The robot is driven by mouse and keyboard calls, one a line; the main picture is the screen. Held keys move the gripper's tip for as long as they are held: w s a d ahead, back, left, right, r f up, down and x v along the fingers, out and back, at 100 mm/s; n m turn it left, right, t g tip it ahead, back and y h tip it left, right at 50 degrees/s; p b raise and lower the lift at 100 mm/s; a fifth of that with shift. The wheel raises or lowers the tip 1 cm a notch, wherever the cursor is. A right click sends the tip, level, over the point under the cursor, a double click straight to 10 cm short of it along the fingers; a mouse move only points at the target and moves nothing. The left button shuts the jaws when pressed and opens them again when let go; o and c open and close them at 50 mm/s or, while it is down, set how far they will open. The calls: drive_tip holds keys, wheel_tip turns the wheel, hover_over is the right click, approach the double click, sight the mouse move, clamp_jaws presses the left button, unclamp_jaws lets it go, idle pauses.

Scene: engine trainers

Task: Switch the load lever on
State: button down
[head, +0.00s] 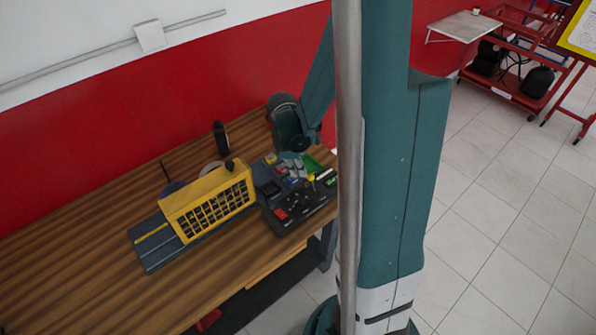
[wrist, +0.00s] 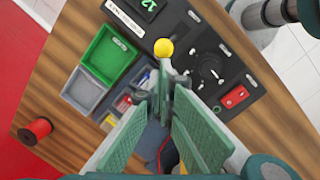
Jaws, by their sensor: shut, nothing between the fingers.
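The load lever appears to be the one with a yellow ball knob (wrist: 163,47) on the black control panel (wrist: 205,40). The knob also shows in the head view (head: 311,177), toward the right side of the panel. My gripper (wrist: 160,85) is shut and empty in the wrist view. Its fingertips lie just below the knob in the picture; whether they touch the lever cannot be told. The lever's shaft is largely hidden behind the knob and fingers. In the head view the fingertips are hard to make out near the panel's back.
A red switch (wrist: 235,97) and a black dial (wrist: 208,70) sit on the panel. Green (wrist: 107,53) and grey (wrist: 83,91) trays lie beside it. A red spool (wrist: 36,130) stands on the wooden table. A yellow grid-fronted unit (head: 208,203) stands left of the panel.

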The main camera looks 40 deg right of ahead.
drive_tip(key=shift+s+r, duration=0.1)
drive_tip(key=shift+s, duration=0.1)
drive_tip(key=shift+s+r+t+b, duration=0.2)
drive_tip(key=shift+s+t, duration=0.25)
drive_tip(key=shift+t, duration=0.15)
drive_tip(key=shift+s+r+t+b, duration=0.2)
drive_tip(key=shift+s+t, duration=0.25)
drive_tip(key=shift+t, duration=0.15)
drive_tip(key=shift+s+r+t+b, duration=0.15)
drive_tip(key=shift+s+t+b, duration=0.1)
drive_tip(key=shift+s+t, duration=0.35)
drive_tip(key=shift+s+r+t+b, duration=0.15)
drive_tip(key=shift+s+t+b, duration=0.05)
drive_tip(key=shift+s+t, duration=0.35)
drive_tip(key=shift+s+r, duration=0.15)
drive_tip(key=shift+s, duration=0.1)
drive_tip(key=shift+r, duration=0.15)
drive_tip(key=shift+r+p, duration=0.45)
drive_tip(key=shift+r, duration=0.2)
drive_tip(key=shift+a+r, duration=0.1)
